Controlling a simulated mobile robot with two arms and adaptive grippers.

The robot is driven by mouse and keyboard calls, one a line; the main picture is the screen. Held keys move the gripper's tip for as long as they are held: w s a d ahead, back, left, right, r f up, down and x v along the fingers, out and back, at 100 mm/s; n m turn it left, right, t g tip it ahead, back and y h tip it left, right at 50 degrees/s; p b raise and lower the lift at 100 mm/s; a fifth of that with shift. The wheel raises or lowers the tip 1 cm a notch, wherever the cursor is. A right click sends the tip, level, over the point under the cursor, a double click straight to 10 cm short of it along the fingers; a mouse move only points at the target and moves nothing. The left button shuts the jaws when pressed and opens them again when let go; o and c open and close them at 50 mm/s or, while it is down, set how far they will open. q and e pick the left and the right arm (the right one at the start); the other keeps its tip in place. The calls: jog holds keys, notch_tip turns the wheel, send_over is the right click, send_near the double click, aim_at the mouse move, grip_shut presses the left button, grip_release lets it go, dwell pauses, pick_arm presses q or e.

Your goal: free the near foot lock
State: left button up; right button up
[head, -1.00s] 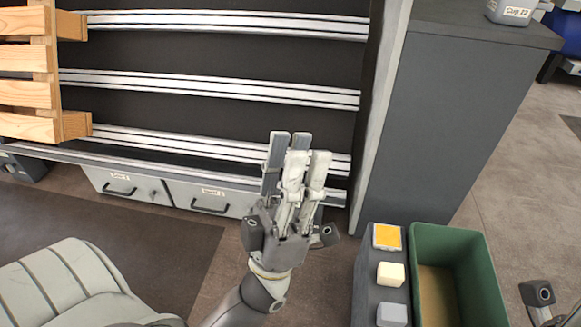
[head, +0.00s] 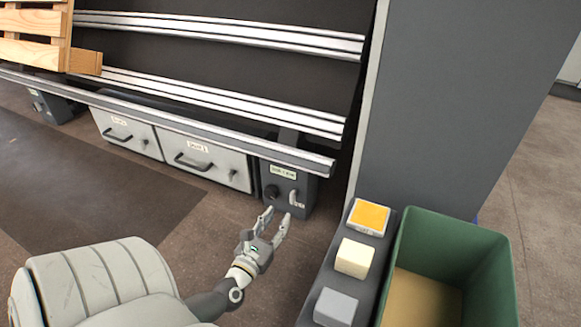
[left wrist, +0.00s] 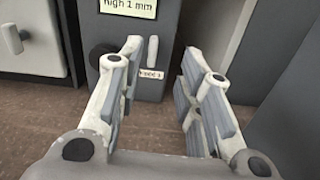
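The near foot (head: 305,184) is a grey box under the right end of the rack's lower rail. It bears a pale label, a dark round knob (head: 271,192) and a light upright lever (head: 296,198). My left gripper (head: 274,216) is open and empty in front of it, pointing at it. In the left wrist view the lever (left wrist: 152,50) shows between the open fingertips, apart from both as far as I can tell. The knob (left wrist: 98,54) is partly hidden behind the left finger. A small tag (left wrist: 151,74) sits below the lever. My right gripper is not in view.
Two drawers with black handles (head: 205,163) are left of the foot. A far foot (head: 52,106) stands at the left. A grey cabinet (head: 450,100) rises at the right. A green bin (head: 490,285) and a dark strip with blocks stand at the lower right. A wooden pallet is upper left.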

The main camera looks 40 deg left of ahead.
aim_at(291, 197)
pick_arm(q)
jog(key=shift+n, duration=0.4)
jog(key=b+x, duration=0.1)
jog(key=x, duration=0.2)
jog(key=f+b+x, duration=0.1)
jog(key=x, duration=0.7)
jog(key=shift+s+a+f+b, duration=0.15)
jog(key=shift+a+b, duration=0.2)
jog(key=shift+b, duration=0.05)
grip_shut()
